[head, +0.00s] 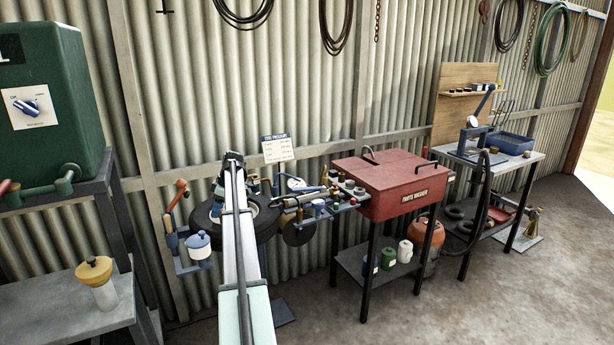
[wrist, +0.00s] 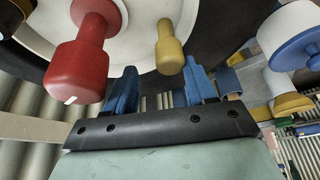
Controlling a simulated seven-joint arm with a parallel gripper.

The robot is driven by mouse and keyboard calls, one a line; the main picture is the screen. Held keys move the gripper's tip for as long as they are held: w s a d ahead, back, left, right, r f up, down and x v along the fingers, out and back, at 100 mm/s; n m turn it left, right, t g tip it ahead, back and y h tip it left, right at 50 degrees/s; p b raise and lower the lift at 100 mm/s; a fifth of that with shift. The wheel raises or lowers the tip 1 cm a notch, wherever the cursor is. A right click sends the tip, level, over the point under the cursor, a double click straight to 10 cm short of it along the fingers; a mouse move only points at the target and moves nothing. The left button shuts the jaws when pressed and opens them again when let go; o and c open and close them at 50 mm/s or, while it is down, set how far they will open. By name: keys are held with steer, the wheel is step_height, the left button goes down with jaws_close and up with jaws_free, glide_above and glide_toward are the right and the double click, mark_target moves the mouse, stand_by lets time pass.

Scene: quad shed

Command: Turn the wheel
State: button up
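The wheel (head: 205,218) has a black tyre and a pale rim and stands upright by the corrugated wall, partly hidden behind my arm in the head view. In the wrist view the wheel's pale rim (wrist: 136,48) fills the upper part. A large red knob (wrist: 78,70) and a smaller brass-yellow peg (wrist: 171,45) stick out from it. My gripper (wrist: 160,80) is open, its two blue fingers apart. The peg's end lies in line with the gap between the fingers. I cannot tell whether either finger touches it. My arm hides the gripper in the head view.
Tools and small bottles on a rack (head: 346,206) crowd the wheel's right side. A blue-and-white pot (head: 199,246) hangs to its left. The red parts washer (head: 395,188) stands further right, a green tank (head: 45,95) at left. Open floor lies in front.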

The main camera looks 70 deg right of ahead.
steer(key=shift+w+d+m, duration=0.1)
steer(key=shift+w+m, duration=0.2)
steer(key=shift+m, duration=0.1)
steer(key=v, duration=1.4)
steer(key=d+m+h, duration=0.4)
steer(key=d+h, duration=0.2)
steer(key=d, duration=0.2)
steer(key=s+d+f+m+g+h, duration=0.1)
steer(key=s+d, duration=0.5)
steer(key=s, duration=0.6)
steer(key=s+d+f+m+g+h, duration=0.2)
steer(key=s+d, duration=0.4)
steer(key=s, duration=0.6)
steer(key=shift+d+f+m+g+h, duration=0.35)
steer(key=shift+f+h, duration=0.35)
steer(key=shift+f, duration=0.5)
